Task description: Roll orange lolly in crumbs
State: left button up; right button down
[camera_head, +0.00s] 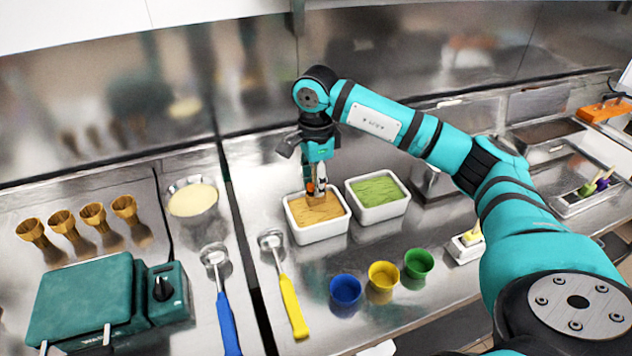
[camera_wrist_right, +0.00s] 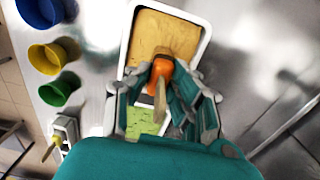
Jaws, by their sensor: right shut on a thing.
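My right gripper (camera_head: 316,188) points down over the white tub of tan crumbs (camera_head: 318,222). It is shut on the orange lolly (camera_head: 309,187), which also shows in the right wrist view (camera_wrist_right: 161,68) with its pale stick between the fingers. The lolly's orange end points down at the crumbs (camera_wrist_right: 160,38); I cannot tell whether it touches them. Beside it stands a second white tub with green crumbs (camera_head: 377,191), partly hidden behind my gripper in the right wrist view. My left gripper is not in view.
Blue (camera_head: 345,290), yellow (camera_head: 383,275) and green (camera_head: 418,263) cups stand in front of the tubs. A yellow-handled scoop (camera_head: 290,300) lies to their left. A tray with lollies (camera_head: 590,190) is at the right. Several cones and a green waffle iron (camera_head: 85,300) are at the left.

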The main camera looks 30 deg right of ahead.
jog(key=shift+r, duration=0.1)
jog(key=shift+r+p, duration=1.65)
jog(key=shift+r, duration=0.8)
jog(key=shift+f, duration=0.1)
